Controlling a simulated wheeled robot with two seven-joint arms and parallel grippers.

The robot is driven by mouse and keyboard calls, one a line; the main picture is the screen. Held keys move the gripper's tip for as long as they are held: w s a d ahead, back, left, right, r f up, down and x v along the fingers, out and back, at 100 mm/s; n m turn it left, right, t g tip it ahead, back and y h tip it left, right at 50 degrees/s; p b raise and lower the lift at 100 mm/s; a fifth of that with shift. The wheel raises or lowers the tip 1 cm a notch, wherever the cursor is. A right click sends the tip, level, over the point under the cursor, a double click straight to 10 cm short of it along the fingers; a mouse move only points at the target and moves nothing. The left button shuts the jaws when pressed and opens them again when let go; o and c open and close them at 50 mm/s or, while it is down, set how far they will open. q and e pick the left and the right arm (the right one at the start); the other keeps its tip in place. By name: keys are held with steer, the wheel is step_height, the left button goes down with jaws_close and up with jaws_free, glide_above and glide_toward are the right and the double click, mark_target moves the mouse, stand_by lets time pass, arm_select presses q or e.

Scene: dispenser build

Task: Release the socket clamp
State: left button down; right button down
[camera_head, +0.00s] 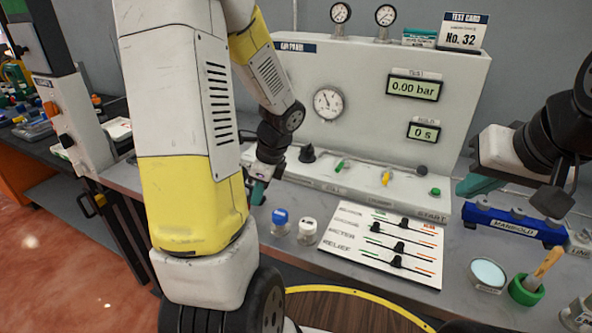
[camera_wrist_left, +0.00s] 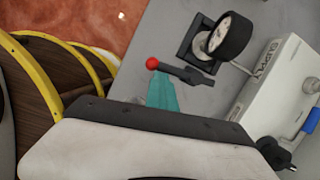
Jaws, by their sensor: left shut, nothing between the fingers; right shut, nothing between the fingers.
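In the left wrist view, a dark clamp lever (camera_wrist_left: 187,74) with a red ball knob (camera_wrist_left: 152,63) lies next to a black square socket base (camera_wrist_left: 198,39). A round black gauge (camera_wrist_left: 231,37) stands at that base. My left gripper (camera_wrist_left: 162,95) is shut, its teal fingertips just below the lever; I cannot tell whether they touch it. In the head view, my left gripper (camera_head: 258,191) is by the bench's left part, and the clamp is hidden there, likely behind my arm. My right gripper (camera_head: 478,185) is shut and empty at the right, above the bench.
The test panel (camera_head: 375,115) reads 0.00 bar. In front lie a white board with black sliders (camera_head: 385,245) and two small jars, one blue-capped (camera_head: 280,222). A blue manifold (camera_head: 515,225) and a green cup (camera_head: 525,290) stand at right. A pale supply box (camera_wrist_left: 275,85) flanks the gauge.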

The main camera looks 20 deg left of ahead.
arm_select(q)
steer(key=shift+s+a+f, duration=0.1)
steer(key=shift+s+a, duration=0.2)
steer(key=shift+a, duration=0.2)
steer(key=shift+w, duration=0.1)
stand_by(0.4)
